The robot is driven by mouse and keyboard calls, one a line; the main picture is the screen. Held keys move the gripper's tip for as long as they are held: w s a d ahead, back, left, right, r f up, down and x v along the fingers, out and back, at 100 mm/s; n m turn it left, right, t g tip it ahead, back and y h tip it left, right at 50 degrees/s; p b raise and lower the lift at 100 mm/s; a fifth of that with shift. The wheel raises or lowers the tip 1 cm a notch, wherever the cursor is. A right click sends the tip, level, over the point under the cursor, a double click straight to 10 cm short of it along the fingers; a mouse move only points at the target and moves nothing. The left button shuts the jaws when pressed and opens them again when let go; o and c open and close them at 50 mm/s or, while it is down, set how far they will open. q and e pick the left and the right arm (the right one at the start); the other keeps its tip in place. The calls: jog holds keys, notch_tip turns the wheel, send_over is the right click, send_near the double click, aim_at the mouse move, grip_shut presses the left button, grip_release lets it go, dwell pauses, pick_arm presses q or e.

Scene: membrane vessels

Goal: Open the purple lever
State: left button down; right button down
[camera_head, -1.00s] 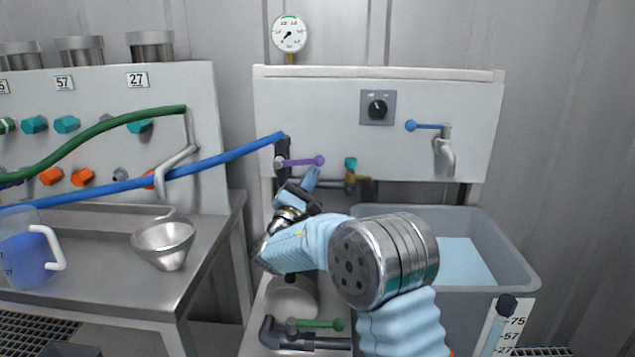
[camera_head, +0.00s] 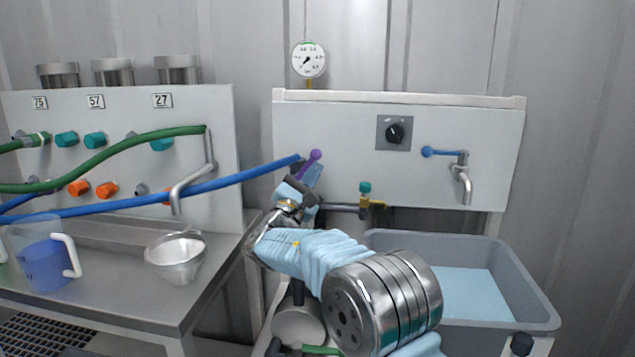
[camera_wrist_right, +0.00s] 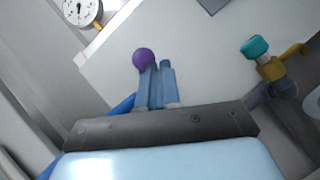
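The purple lever (camera_head: 315,156) is on the pipe at the end of the blue hose, in front of the white panel. Its round knob points steeply up, and its lower part is hidden behind my right gripper (camera_head: 313,176). In the right wrist view the purple knob (camera_wrist_right: 143,58) shows just beyond and left of the fingertips (camera_wrist_right: 158,68). The two blue fingers are close together, with nothing visible gripped between them. They are beside the lever; whether they touch it I cannot tell. My left gripper is out of view.
A blue hose (camera_head: 235,178) runs in from the left. A teal valve (camera_head: 365,188) sits right of the gripper. A blue-handled tap (camera_head: 462,175) and a grey basin (camera_head: 535,305) are at the right. A steel table (camera_head: 120,300) stands left.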

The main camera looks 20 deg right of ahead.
jog(key=r, duration=0.1)
jog(key=r+n, duration=0.1)
jog(key=shift+d+r+t, duration=0.3)
jog(key=shift+r, duration=0.05)
jog(key=a+n+t+y, duration=0.1)
jog(key=n, duration=0.1)
jog(key=w+n+t+y, duration=0.1)
jog(key=n, duration=0.1)
jog(key=a+n+t+p, duration=0.1)
jog(key=n, duration=0.1)
jog(key=shift+w+a+r+t+y, duration=0.25)
jog(key=shift+a+r+t+y, duration=0.1)
jog(key=shift+t+y, duration=0.05)
jog(key=shift+f, duration=0.15)
